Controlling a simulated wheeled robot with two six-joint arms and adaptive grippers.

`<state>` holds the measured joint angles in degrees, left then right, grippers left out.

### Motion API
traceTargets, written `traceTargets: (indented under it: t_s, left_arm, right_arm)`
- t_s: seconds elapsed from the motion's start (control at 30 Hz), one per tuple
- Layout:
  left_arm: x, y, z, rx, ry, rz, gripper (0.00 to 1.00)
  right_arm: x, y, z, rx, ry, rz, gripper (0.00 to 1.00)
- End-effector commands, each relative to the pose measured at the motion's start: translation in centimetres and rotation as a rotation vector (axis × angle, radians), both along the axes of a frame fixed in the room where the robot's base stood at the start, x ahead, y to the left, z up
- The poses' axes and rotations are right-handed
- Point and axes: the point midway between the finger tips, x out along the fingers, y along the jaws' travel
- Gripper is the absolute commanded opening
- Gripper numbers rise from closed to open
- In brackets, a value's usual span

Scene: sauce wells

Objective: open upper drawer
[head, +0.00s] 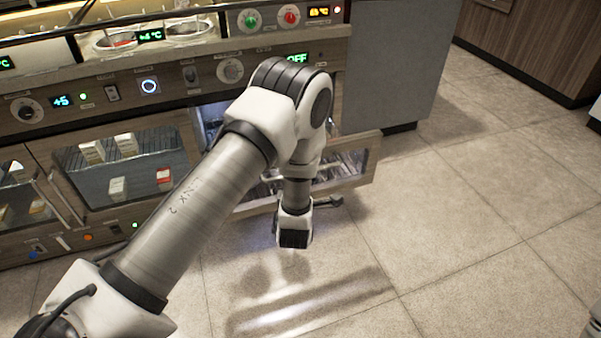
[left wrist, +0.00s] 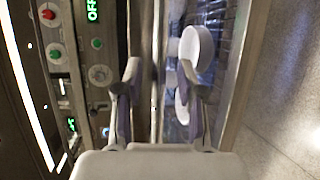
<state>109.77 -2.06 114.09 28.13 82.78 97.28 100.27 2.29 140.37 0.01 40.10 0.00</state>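In the left wrist view, the drawer's front panel (left wrist: 243,75) runs along the right side, with white bowls (left wrist: 197,46) inside the drawer. My left gripper (left wrist: 158,70) has its two fingers apart, over the gap between the control panel and the drawer's inside. I see nothing clamped between them. In the head view my left arm hides most of the gripper and part of the drawer. My right gripper is not in view.
The control panel (head: 185,80) with knobs and displays runs above the drawers. A glass-fronted compartment (head: 60,160) with small boxes lies to the left. A grey cabinet side (head: 392,65) stands to the right. The tiled floor (head: 480,220) in front is clear.

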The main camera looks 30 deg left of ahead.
Motion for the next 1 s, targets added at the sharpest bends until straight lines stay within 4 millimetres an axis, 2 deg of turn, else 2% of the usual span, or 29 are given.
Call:
traceTargets:
  t_s: [0.23,0.4,0.53,1.0]
  left_arm:
    - [-5.6,-3.0,1.1,0.004,0.005,-0.006,0.39]
    - [-8.3,-4.3,1.7,0.003,0.002,-0.005,0.39]
    - [-9.0,-4.5,1.9,0.002,0.000,-0.002,0.39]
    - [-9.1,-4.5,1.7,0.001,0.005,-0.001,0.39]
  right_arm:
    - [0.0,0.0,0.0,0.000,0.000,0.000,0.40]
    - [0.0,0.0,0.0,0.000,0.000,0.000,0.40]
    - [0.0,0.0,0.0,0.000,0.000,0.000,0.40]
    - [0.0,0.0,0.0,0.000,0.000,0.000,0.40]
